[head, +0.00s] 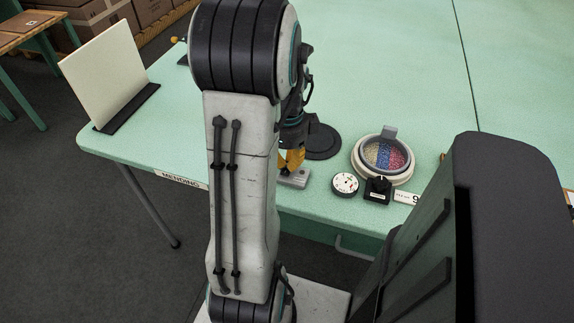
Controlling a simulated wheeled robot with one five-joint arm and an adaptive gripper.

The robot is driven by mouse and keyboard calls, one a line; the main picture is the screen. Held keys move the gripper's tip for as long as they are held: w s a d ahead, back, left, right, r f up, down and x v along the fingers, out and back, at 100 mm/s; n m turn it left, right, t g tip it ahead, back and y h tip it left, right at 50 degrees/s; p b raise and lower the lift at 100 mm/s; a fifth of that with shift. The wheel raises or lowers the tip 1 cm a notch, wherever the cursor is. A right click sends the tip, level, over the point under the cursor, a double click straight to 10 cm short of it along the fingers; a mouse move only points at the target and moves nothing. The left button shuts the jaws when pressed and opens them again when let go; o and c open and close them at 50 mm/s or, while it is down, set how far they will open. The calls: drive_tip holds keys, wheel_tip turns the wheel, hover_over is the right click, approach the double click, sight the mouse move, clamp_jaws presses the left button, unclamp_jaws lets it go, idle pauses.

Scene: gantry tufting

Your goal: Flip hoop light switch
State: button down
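My gripper (291,160), with yellow fingers, is low over the front part of the green table (330,205). It is partly hidden behind my arm, so its opening does not show. Its fingertips are at or just above a small light-grey block (299,179) near the table's front edge. This block may be the light switch; contact cannot be told. To the right is a round hoop on a cream base (372,176), with blue, red and yellowish patches inside. A black box with a knob (378,190) stands in front of the hoop.
A white round dial (345,184) and a white label (404,197) lie beside the black box. A black disc (322,143) is behind my gripper. A cream board (104,72) stands at the table's left. The table's far middle is clear.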

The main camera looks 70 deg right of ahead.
drive_tip(key=shift+r+p, duration=2.35)
drive_tip(key=shift+r, duration=0.75)
